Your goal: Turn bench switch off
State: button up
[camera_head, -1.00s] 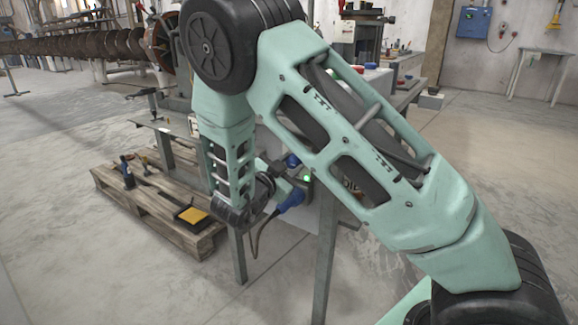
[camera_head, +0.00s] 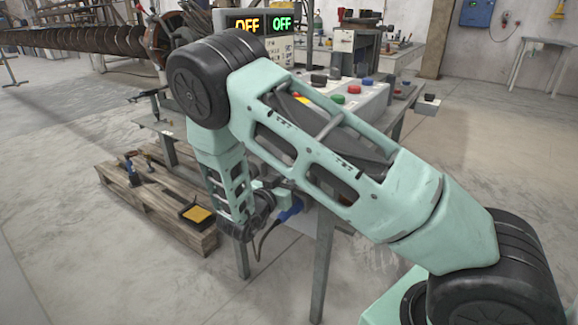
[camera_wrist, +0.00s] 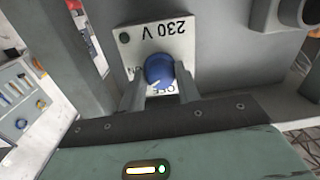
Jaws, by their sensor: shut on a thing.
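The bench switch is a blue rotary knob (camera_wrist: 158,69) on a pale plate (camera_wrist: 182,45) marked "230 V", with ON and OFF labels, in the wrist view. A light mark on the knob faces the OFF label. A small round lamp (camera_wrist: 124,38) on the plate looks dark green and unlit. My gripper (camera_wrist: 160,77) has one finger on each side of the knob and is shut on it. In the head view my arm hides the knob and most of the switch box.
A blue plug (camera_head: 291,211) with a dark cable hangs at the bench's lower edge. A control box with coloured buttons (camera_head: 352,90) stands behind my arm. A wooden pallet (camera_head: 150,205) lies at left.

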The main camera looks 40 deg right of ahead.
jog(key=n+p, duration=0.9)
jog(key=n, duration=0.2)
jog(key=shift+w+g, duration=0.15)
jog(key=shift+g, duration=0.15)
jog(key=shift+n, duration=0.3)
jog(key=o, duration=0.9)
jog(key=shift+a, duration=0.1)
jog(key=v, duration=1.7)
jog(key=shift+a, duration=0.1)
